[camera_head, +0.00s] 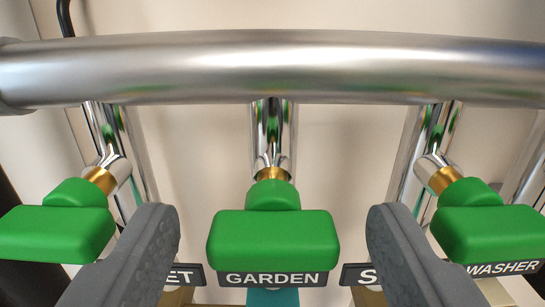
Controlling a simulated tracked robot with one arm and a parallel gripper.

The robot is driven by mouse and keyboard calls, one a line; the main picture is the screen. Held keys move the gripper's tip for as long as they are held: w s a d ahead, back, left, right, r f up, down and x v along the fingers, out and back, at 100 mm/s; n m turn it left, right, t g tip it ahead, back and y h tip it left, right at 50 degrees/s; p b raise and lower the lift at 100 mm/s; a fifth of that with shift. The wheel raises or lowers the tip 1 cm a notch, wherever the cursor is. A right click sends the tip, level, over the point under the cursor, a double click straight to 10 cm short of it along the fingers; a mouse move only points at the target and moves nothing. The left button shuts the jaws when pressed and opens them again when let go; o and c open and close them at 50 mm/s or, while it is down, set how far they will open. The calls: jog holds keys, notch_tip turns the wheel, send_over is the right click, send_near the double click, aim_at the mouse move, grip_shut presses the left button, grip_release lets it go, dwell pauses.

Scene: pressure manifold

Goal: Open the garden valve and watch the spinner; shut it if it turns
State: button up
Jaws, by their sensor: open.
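The garden valve's green handle (273,238) is in the middle of the view, on a chrome branch pipe with a brass collar. Its long side lies left to right, across the pipe. The GARDEN label (273,279) shows just below it. My gripper (272,225) is open, with one grey finger to the left of the handle and one to the right. There are gaps between the fingers and the handle, and no touch shows. I see no spinner in this view.
Green handles flank it at left (57,228) and right (487,225), close outside my fingers. Labels are partly hidden; the right one (503,268) reads WASHER. A thick chrome pipe (272,68) spans the top. A pale wall (340,150) lies behind.

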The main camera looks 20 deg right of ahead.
jog(key=shift+x, duration=1.05)
jog(key=c, duration=1)
